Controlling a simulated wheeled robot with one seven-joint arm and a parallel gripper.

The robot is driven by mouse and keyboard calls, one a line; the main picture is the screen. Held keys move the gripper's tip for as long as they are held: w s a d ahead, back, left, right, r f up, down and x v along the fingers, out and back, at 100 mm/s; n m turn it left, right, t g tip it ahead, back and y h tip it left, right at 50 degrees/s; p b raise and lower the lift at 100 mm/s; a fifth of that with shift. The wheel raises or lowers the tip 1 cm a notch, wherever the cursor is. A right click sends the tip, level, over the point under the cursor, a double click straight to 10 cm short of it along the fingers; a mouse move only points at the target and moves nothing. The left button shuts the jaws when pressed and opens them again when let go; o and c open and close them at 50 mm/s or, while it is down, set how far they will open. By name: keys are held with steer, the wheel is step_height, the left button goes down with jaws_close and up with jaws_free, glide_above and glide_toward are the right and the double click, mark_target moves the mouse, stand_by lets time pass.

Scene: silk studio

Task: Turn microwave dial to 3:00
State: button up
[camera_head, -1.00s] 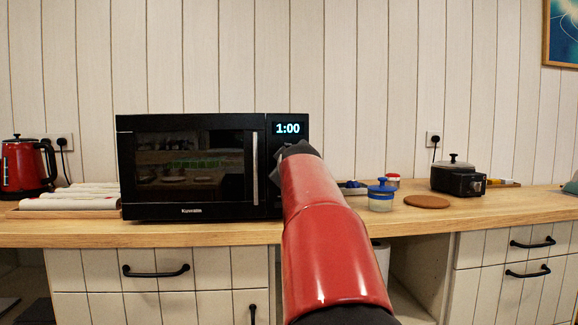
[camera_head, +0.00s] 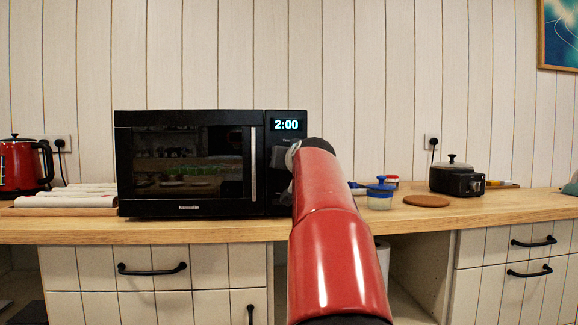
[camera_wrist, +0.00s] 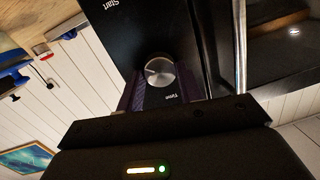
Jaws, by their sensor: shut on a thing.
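The black microwave (camera_head: 190,165) stands on the wooden counter with its door shut. Its display (camera_head: 286,125) reads 2:00. In the head view my red arm hides the dial and most of my gripper. In the wrist view the round silver dial (camera_wrist: 159,71) sits on the black panel, between the words "Start" and "Time". My gripper (camera_wrist: 161,87) is shut on the dial, with a dark purple finger on each side of it. The whole wrist picture is turned, so the panel's lettering is upside down or slanted.
The microwave's vertical door handle (camera_head: 253,164) is just left of the panel. A blue-lidded jar (camera_head: 380,195), a round brown mat (camera_head: 426,201) and a black pot (camera_head: 457,180) stand to the right. A red kettle (camera_head: 22,166) and pale rolls (camera_head: 75,197) are at the left.

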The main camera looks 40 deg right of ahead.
steer(key=m, duration=0.3)
steer(key=m+b, duration=0.1)
steer(key=m, duration=0.2)
steer(key=m+t, duration=0.1)
steer(key=m, duration=0.1)
steer(key=shift+f+m+b, duration=0.3)
steer(key=shift+m+b, duration=0.1)
stand_by(0.5)
steer(key=o, duration=1)
steer(key=shift+r, duration=0.1)
steer(key=b+v, duration=0.1)
steer(key=v, duration=0.6)
steer(key=shift+s+b, duration=0.3)
steer(key=shift+s, duration=0.1)
